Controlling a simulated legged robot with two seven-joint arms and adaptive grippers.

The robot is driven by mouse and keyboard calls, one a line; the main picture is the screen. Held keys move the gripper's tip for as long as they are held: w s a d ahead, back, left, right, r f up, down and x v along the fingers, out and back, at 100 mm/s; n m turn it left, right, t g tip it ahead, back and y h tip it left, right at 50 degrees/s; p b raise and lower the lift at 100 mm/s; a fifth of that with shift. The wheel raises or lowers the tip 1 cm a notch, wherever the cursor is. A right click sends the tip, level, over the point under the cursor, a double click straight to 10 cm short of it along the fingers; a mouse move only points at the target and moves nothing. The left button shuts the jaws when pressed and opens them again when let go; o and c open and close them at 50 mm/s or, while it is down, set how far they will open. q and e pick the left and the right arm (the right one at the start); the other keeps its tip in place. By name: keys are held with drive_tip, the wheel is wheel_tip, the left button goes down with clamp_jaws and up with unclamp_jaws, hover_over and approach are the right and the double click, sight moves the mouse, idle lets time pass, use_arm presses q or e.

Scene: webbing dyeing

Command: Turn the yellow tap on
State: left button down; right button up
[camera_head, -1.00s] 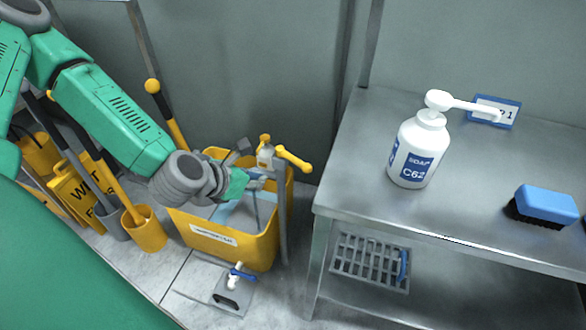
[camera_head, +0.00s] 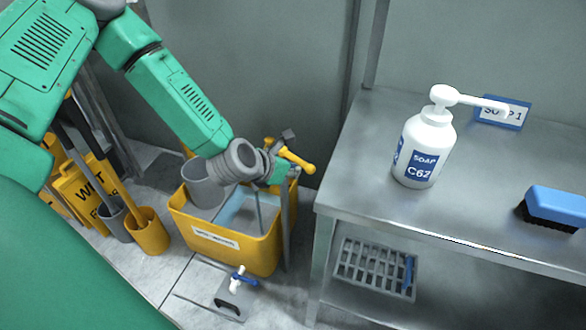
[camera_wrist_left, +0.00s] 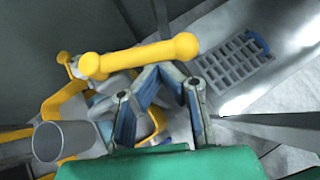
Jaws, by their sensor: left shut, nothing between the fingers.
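The yellow tap (camera_head: 296,160) has a bar-like handle with a rounded end, on a post at the right rim of the yellow bucket (camera_head: 237,259). It also shows in the left wrist view (camera_wrist_left: 140,55), lying across just beyond my fingertips. My left gripper (camera_head: 286,138) is at the tap and partly covers it in the head view. Its fingers (camera_wrist_left: 158,70) are shut with nothing between them. I cannot tell whether they touch the handle. My right gripper is not in view.
A steel table (camera_head: 360,150) on the right holds a soap bottle (camera_head: 420,152) and a blue brush (camera_head: 556,205). A grey rack (camera_head: 370,266) lies on its lower shelf. A white tap with a blue handle (camera_head: 239,280) is on the floor side. A wet floor sign (camera_head: 85,190) stands left.

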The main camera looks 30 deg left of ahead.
sight(302, 163)
use_arm(q)
drive_tip(key=w+n+y+b, duration=0.1)
drive_tip(key=n, duration=0.1)
drive_tip(key=w+n+y, duration=0.1)
drive_tip(key=y, duration=0.1)
drive_tip(key=shift+w+d+f+n+b, duration=0.15)
drive_tip(key=shift+w+d+n+b, duration=0.15)
drive_tip(key=shift+d+n+b, duration=0.1)
drive_tip(key=shift+w+d, duration=0.1)
drive_tip(key=shift+w, duration=0.1)
drive_tip(key=shift+r, duration=0.2)
